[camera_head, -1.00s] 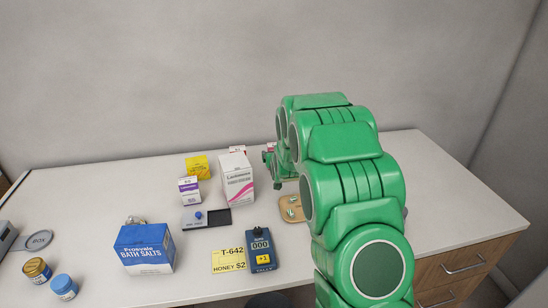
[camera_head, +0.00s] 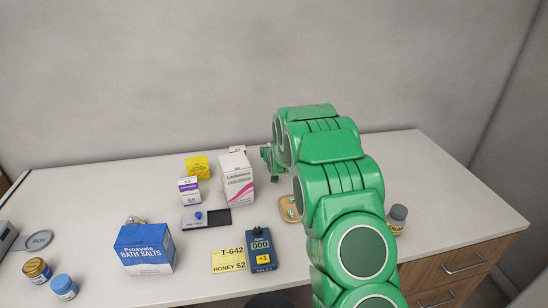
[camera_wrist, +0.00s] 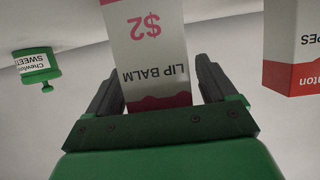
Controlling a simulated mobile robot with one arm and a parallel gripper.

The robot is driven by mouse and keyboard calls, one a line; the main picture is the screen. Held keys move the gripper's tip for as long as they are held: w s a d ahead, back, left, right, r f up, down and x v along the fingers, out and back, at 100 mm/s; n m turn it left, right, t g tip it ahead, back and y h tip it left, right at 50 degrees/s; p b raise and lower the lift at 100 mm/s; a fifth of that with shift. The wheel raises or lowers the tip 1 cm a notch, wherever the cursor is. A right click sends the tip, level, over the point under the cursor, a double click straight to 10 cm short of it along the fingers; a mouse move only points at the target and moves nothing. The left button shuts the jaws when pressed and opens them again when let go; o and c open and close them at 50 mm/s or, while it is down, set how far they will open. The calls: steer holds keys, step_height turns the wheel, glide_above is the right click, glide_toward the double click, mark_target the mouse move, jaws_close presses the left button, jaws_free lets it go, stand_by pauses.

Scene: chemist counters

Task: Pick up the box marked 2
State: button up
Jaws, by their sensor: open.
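A white and dark pink box (camera_wrist: 152,38) reading "LIP BALM" and "$2" shows upside down in the wrist view. My gripper (camera_wrist: 158,72) is open, with one finger on each side of the box. Small gaps seem to show between fingers and box; I cannot tell whether either touches. In the head view my gripper (camera_head: 268,158) is at the back of the counter, partly hidden by my green arm. A small white and red box top (camera_head: 237,149) shows there behind the tall Lactomeen carton; I cannot tell whether it is the same box.
In the wrist view a white and red box (camera_wrist: 292,45) stands at the right and a green jar labelled "SWEETS" (camera_wrist: 36,66) at the left. The Lactomeen carton (camera_head: 237,182) stands left of my gripper.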

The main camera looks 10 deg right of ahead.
steer(key=shift+c, duration=0.3)
steer(key=c, duration=1)
steer(key=shift+r, duration=0.1)
